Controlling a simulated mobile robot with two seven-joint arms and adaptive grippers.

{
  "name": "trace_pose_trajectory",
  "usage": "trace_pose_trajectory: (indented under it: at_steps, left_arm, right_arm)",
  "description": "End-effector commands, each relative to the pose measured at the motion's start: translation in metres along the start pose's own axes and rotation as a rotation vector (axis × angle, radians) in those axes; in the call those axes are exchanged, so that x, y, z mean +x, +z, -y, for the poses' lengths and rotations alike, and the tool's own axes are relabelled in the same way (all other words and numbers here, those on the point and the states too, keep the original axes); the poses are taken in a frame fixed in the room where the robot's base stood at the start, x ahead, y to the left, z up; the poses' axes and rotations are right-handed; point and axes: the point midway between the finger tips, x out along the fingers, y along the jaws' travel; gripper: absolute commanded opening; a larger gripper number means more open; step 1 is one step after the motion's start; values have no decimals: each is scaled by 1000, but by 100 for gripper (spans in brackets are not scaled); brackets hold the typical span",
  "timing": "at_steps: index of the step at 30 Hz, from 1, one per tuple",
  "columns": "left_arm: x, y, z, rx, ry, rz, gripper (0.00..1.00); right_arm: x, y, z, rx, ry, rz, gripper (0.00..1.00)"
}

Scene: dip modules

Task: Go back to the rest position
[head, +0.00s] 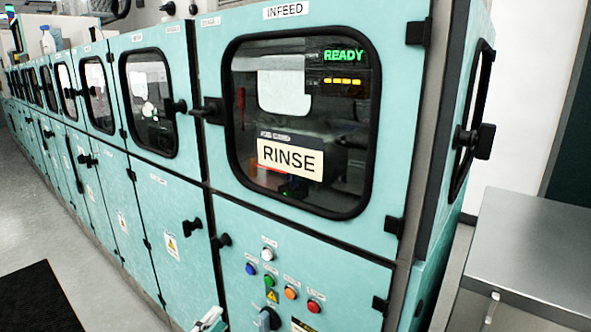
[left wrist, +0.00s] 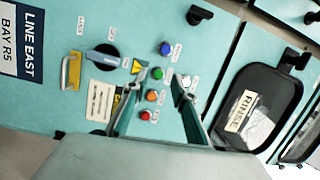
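My left gripper (head: 209,321) shows at the bottom edge of the head view, in front of the lower teal panel; only its tip end is in the picture. In the left wrist view its two fingers (left wrist: 157,84) stand apart with nothing between them. The green, orange and red buttons show behind and between the fingers; whether a finger touches the panel I cannot tell. The control panel carries a white button (head: 267,254), a blue button (head: 251,269), an orange button (head: 290,293) and a red button (head: 314,306). My right gripper is in neither view.
A long row of teal cabinets (head: 165,215) runs away to the left. The near window (head: 300,110) bears a RINSE sign and a lit READY display.

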Motion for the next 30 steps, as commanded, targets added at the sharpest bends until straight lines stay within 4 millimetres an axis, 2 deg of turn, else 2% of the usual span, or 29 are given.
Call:
trace_pose_trajectory:
  at_steps: [1, 6, 9, 13, 16, 19, 30]
  left_arm:
    - [-19, -3, -31, -152, 52, 48, 26]
    - [-88, -13, -124, -651, 202, 242, 26]
    - [-133, -25, -170, -903, 271, 367, 26]
    - [-184, -41, -213, -1149, 330, 509, 26]
    - [-210, -51, -232, -1266, 353, 584, 26]
    - [-224, -56, -240, -1329, 363, 624, 26]
    - [-227, -58, -243, -1345, 366, 635, 26]
  right_arm:
    - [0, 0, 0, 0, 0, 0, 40]
    - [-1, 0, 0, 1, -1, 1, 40]
    - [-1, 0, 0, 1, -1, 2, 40]
    - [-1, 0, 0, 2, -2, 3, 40]
    - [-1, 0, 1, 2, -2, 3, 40]
    - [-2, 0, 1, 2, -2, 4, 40]
    - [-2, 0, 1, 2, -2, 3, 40]
